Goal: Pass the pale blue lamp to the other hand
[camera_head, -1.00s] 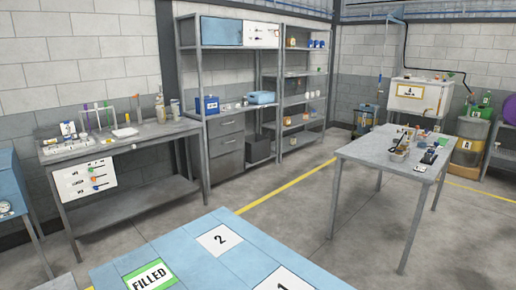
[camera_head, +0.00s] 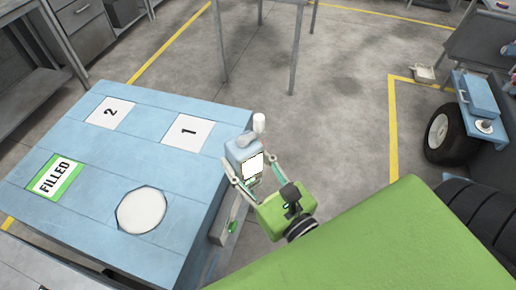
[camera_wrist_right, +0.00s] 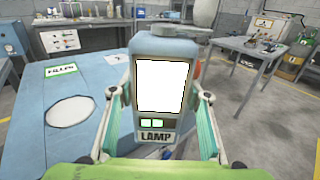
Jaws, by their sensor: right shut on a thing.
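The pale blue lamp (camera_head: 240,149) is upright just beyond the right edge of the blue table in the head view. My right gripper (camera_head: 254,172) is shut on it, with one finger on each side. In the right wrist view the lamp (camera_wrist_right: 172,47) fills the middle, with a bright white panel, small green lights and a "LAMP" label facing the camera. My right gripper's fingers (camera_wrist_right: 160,100) press its sides. A white knob shows at its top in the head view. My left gripper is in neither current view.
The blue table (camera_head: 190,240) carries a "FILLED" card (camera_head: 54,177), cards marked 2 (camera_head: 110,112) and 1 (camera_head: 187,131), and a white round disc (camera_head: 141,210). A black wheel (camera_head: 440,135) stands at the right.

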